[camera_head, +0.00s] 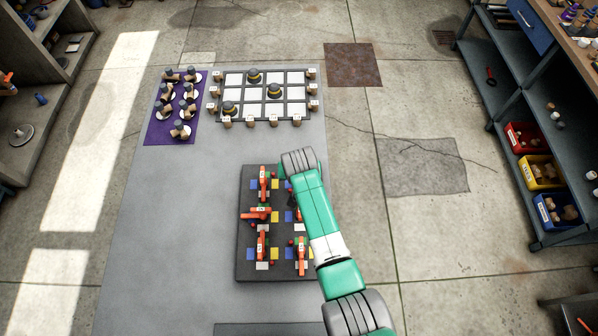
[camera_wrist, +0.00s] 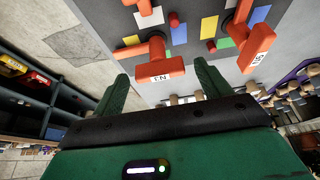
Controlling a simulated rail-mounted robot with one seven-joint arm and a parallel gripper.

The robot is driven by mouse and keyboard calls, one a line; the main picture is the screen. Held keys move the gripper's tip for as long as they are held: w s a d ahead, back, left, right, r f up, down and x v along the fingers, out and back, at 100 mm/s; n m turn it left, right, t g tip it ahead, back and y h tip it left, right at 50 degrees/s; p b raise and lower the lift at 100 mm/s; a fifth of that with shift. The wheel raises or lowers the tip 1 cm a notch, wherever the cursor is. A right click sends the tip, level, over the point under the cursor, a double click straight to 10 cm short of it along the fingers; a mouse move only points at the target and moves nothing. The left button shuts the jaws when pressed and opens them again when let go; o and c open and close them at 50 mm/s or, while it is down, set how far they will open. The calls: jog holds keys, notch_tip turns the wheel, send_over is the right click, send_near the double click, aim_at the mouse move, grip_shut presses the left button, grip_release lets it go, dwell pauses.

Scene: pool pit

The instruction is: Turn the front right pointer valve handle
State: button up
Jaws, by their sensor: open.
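A dark valve board (camera_head: 244,237) lies on the grey table, with orange pointer handles in two columns. The right column's nearest handle (camera_head: 301,256) lies roughly lengthwise and is clear of my arm in the head view. My arm hides the right column's far end. In the wrist view my gripper (camera_wrist: 160,72) is open, its green fingers apart. An orange handle (camera_wrist: 154,65) with a white label lies between and just beyond the fingertips, seemingly the far right one; contact cannot be told. A second labelled handle (camera_wrist: 248,50) is to its right.
Other orange handles (camera_head: 257,214) stand close by on the board, among coloured blocks. A purple mat (camera_head: 153,136) with several pieces and a white-squared grid board (camera_head: 295,92) lie at the table's far end. The table left of the valve board is clear.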

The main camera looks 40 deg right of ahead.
jog(key=p+v, duration=0.1)
jog(key=v, duration=0.6)
jog(key=shift+r, duration=0.35)
jog(key=shift+a+r, duration=0.1)
jog(key=w+a+r+n+t+h+p, duration=0.1)
jog(key=w+a+r+t+p, duration=0.3)
jog(key=r, duration=0.6)
jog(key=w+a+r+n+t, duration=0.15)
jog(key=w+r, duration=0.35)
jog(key=r, duration=0.5)
jog(key=a+r+n+t+p, duration=0.15)
jog(key=a+r+t, duration=0.35)
jog(key=r, duration=0.9)
jog(key=a+r+n+t+p, duration=0.1)
jog(key=a+r+t+p, duration=0.15)
jog(key=a+r, duration=0.85)
jog(key=s+a+r+n+t+y+p, duration=0.1)
jog(key=s+a+r+t, duration=0.2)
jog(key=r, duration=0.6)
jog(key=s+a+r+n+t+y+p, duration=0.1)
jog(key=s+a+r+t+y, duration=0.1)
jog(key=s+r, duration=0.6)
jog(key=s+a+r+n+t+y, duration=0.1)
jog(key=s+a+r+t, duration=0.2)
jog(key=r, duration=0.8)
jog(key=s+a, duration=0.1)
jog(key=s, duration=0.1)
jog(key=shift+s+r+t+p, duration=0.3)
jog(key=shift+s+p, duration=0.05)
jog(key=shift+p, duration=0.05)
